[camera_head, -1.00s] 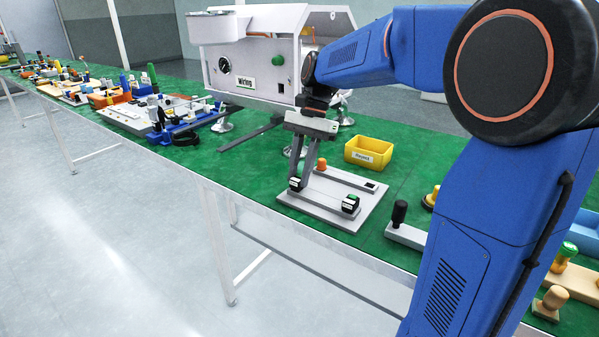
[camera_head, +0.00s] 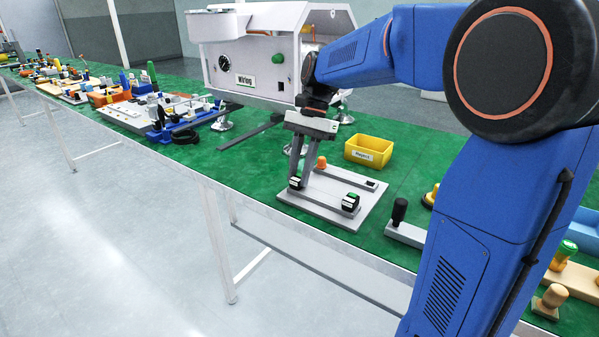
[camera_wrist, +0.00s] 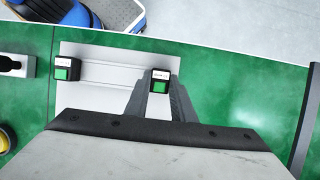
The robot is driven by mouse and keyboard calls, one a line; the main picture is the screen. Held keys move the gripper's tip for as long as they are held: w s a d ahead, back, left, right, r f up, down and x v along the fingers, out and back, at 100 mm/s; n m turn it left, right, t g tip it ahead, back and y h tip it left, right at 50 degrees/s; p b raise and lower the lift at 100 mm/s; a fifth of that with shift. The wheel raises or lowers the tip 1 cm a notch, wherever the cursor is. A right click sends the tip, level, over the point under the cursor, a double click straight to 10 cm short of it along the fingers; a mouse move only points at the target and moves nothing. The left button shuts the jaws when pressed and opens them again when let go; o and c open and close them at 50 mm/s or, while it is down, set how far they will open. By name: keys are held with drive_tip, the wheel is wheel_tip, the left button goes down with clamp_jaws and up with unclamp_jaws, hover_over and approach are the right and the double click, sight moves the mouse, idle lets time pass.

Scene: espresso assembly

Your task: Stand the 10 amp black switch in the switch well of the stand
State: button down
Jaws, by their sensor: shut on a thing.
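My gripper (camera_head: 299,176) points down, its fingers shut on a small black switch (camera_head: 295,184) with a white label and a green face. In the wrist view this switch (camera_wrist: 160,84) sits between the two fingertips. It is at the left end of the front strip of a pale grey board (camera_head: 332,223); I cannot tell whether it touches the strip. A similar black switch (camera_head: 350,202) stands at the strip's right end, also in the wrist view (camera_wrist: 66,70). The amp labels are too small to read. A dark square (camera_head: 371,185) marks the rear strip; I cannot tell whether it is the well.
An orange knob (camera_head: 321,162) stands at the board's rear left. A yellow labelled bin (camera_head: 368,151) is behind it. A white machine housing (camera_head: 255,65) stands behind. The green table's front edge runs close by.

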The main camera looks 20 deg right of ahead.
drive_tip(key=c, duration=1.4)
unclamp_jaws()
drive_tip(key=shift+c, duration=0.2)
drive_tip(key=shift+r, duration=0.1)
drive_tip(key=shift+v, duration=2.9)
